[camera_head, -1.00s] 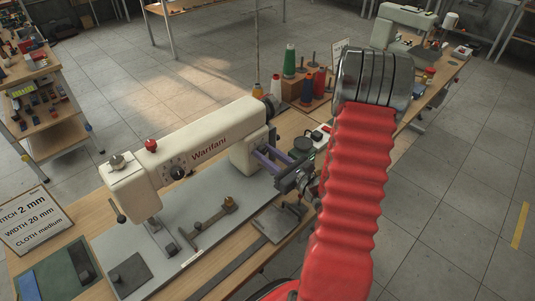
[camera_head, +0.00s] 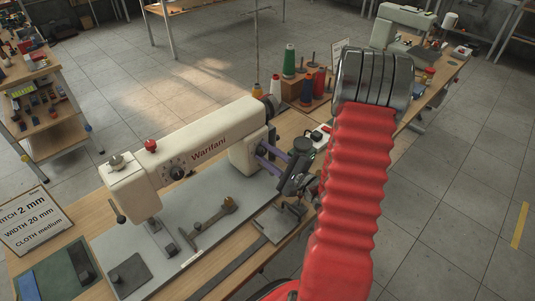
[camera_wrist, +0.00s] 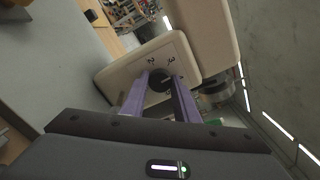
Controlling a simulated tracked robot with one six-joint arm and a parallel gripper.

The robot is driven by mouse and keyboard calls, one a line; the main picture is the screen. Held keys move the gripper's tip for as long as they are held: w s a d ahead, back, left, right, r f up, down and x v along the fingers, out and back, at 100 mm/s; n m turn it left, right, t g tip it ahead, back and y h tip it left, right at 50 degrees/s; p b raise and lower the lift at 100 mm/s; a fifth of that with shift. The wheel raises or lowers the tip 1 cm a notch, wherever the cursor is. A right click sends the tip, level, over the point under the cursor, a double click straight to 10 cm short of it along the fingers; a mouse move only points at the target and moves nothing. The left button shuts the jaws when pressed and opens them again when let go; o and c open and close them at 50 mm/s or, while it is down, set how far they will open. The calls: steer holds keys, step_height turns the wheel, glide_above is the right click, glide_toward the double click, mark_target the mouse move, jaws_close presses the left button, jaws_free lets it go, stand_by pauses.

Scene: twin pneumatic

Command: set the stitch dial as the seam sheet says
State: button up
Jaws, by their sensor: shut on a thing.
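The white Waritani sewing machine (camera_head: 195,150) stands on the bench. A dark round stitch dial knob (camera_wrist: 159,81) sits on the cream end face of its pillar, with the figures 2 and 3 printed above it in the wrist view. My gripper (camera_head: 262,149), with purple fingers, is shut on this knob from the pillar side. The fingers hide part of the knob and scale, and I cannot tell where its pointer stands. The seam sheet (camera_head: 36,220) at the left edge reads "...ITCH 2 mm", "WIDTH 20 mm", "CLOTH medium"; its first letter is cut off.
Another dark dial (camera_head: 177,172) with marks is on the machine's front, near a red knob (camera_head: 150,145). Thread spools (camera_head: 289,61) stand behind the pillar. My red-sleeved arm hides the bench's right part.

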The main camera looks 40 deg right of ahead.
steer(key=n, duration=0.7)
steer(key=shift+f, duration=0.15)
steer(key=n, duration=0.7)
steer(key=shift+s+a, duration=0.1)
steer(key=o, duration=0.8)
steer(key=shift+c, duration=0.2)
steer(key=o, duration=0.3)
steer(key=shift+n, duration=0.3)
steer(key=s+d, duration=0.2)
steer(key=s, duration=1.1)
steer(key=shift+s, duration=0.25)
